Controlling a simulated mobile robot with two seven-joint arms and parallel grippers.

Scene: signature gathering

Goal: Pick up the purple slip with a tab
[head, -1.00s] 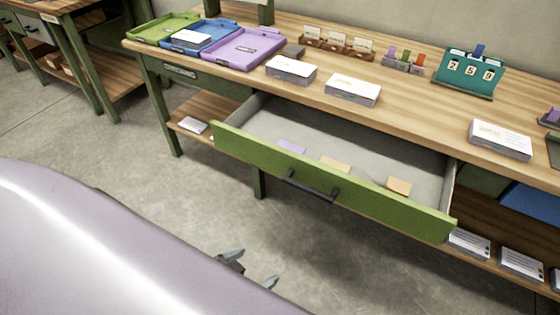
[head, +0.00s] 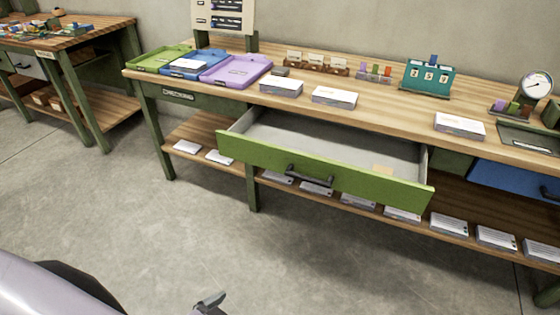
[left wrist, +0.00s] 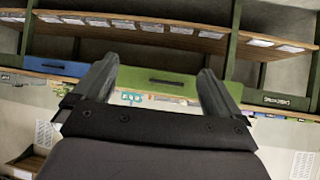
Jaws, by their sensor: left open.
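The green-fronted drawer (head: 320,172) hangs open under the workbench, and its front panel hides most of its floor. My left gripper (head: 208,303) is at the bottom edge of the head view, well short of the drawer, with only a fingertip showing. In the left wrist view my left gripper (left wrist: 158,66) is open and empty, with the drawer front (left wrist: 150,82) upside down beyond the fingers. My right gripper is not in view.
Green, blue and purple trays (head: 236,71) sit at the bench's left end. White card stacks (head: 334,97), a teal number stand (head: 427,78) and a scale (head: 535,87) stand on the bench (head: 395,105). More stacks lie on the lower shelf. The floor before the drawer is clear.

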